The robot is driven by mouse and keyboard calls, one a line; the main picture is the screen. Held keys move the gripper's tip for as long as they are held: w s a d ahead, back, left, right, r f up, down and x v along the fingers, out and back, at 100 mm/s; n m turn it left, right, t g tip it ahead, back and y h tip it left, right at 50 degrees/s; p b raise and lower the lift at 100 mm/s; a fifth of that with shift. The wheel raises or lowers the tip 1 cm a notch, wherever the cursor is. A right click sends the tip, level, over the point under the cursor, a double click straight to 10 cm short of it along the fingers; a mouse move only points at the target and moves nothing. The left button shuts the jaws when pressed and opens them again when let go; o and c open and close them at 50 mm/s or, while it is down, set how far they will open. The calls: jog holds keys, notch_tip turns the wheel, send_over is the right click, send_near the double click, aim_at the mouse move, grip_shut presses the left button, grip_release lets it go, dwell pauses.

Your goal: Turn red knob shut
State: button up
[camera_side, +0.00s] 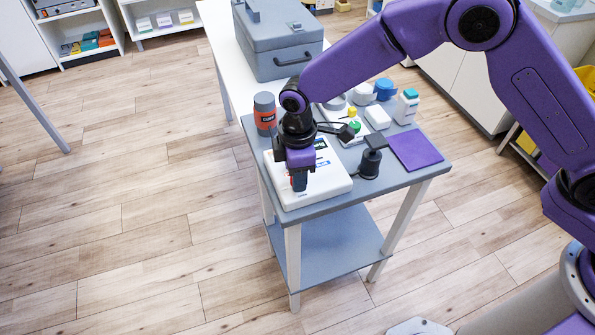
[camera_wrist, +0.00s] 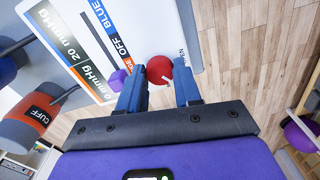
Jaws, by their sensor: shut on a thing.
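The red knob (camera_wrist: 159,69) is a round red ball with a small pale pointer mark, on the white panel (camera_wrist: 165,28) with printed labels "BLUE", "OFF" and "mmHg". It shows between my fingertips (camera_wrist: 159,80) in the wrist view. My gripper is shut on it, a blue finger on each side. In the side view my gripper (camera_side: 299,178) points down over the front part of the white panel (camera_side: 330,188), and it hides the knob. A purple knob (camera_wrist: 118,80) sits left of the red one, beside my left finger.
On the grey cart top, an orange-banded "CUFF" cylinder (camera_side: 265,115) stands behind the panel. A black bulb (camera_side: 370,163) and purple pad (camera_side: 415,150) are at right. White containers and a bottle (camera_side: 406,106) stand behind. A grey case (camera_side: 278,42) is farther back.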

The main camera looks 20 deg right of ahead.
jog(key=m, duration=0.7)
dwell(0.7)
jog(key=o, duration=1)
jog(key=shift+o, duration=0.2)
notch_tip(320, 180, up, 18)
jog(key=shift+f, duration=0.25)
